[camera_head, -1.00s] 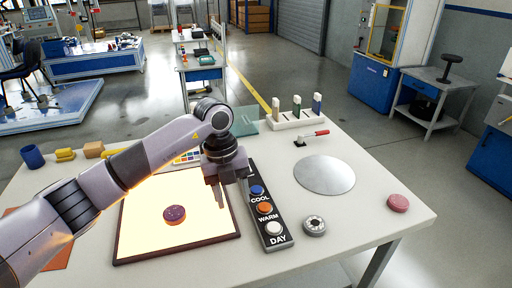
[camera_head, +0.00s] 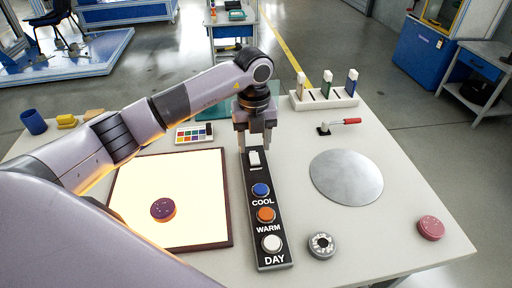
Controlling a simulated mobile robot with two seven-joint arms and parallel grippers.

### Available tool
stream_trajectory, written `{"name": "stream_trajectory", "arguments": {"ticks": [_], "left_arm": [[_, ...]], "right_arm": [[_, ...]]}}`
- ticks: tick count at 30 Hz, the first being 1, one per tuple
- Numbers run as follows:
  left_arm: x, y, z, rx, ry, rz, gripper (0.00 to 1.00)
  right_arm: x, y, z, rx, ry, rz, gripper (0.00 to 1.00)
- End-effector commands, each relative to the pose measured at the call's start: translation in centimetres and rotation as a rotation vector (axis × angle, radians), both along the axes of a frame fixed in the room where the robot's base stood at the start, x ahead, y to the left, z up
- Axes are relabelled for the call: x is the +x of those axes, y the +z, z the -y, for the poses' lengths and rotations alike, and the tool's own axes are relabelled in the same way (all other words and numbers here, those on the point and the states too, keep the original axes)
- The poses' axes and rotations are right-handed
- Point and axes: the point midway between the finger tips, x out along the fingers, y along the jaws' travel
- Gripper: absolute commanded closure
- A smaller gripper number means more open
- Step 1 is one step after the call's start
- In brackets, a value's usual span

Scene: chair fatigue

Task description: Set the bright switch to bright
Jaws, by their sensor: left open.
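The bright switch (camera_head: 254,159) is a small white rocker at the far end of a black control strip (camera_head: 262,200). Its label is too small to read surely. Below it on the strip are a blue COOL button (camera_head: 261,190), an orange WARM button (camera_head: 265,214) and a white DAY button (camera_head: 271,243). My left gripper (camera_head: 255,146) points down just above and behind the switch, its fingers apart and empty. I cannot tell whether a fingertip touches the switch. My right gripper is not in view.
A glowing light panel (camera_head: 205,205) with a dark red disc (camera_head: 163,209) lies left of the strip. A round metal plate (camera_head: 346,177), a grey ring (camera_head: 321,245) and a pink disc (camera_head: 431,228) lie right.

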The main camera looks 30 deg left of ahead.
Motion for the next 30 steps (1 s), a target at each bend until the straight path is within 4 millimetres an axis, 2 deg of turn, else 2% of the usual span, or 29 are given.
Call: {"name": "stream_trajectory", "arguments": {"ticks": [3, 7, 17, 19, 22, 30], "left_arm": [[-0.1, -1.8, 0.0, 0.000, 0.000, -0.004, 0.49], [-0.1, -3.2, 0.1, -0.001, -0.001, -0.003, 0.49], [0.0, -3.7, 0.1, -0.001, -0.001, 0.001, 0.49], [0.0, -3.7, 0.1, -0.001, -0.001, 0.001, 0.65], [0.0, -3.7, 0.1, -0.001, -0.001, 0.001, 0.98], [-0.1, -3.8, 0.1, 0.028, -0.001, 0.034, 1.00]], "right_arm": [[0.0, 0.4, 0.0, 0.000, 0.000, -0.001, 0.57], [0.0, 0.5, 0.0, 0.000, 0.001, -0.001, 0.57], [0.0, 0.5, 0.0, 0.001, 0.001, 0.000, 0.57], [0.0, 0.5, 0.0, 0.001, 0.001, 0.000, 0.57], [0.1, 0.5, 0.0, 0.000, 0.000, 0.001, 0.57], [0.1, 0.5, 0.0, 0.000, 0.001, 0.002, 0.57]]}}
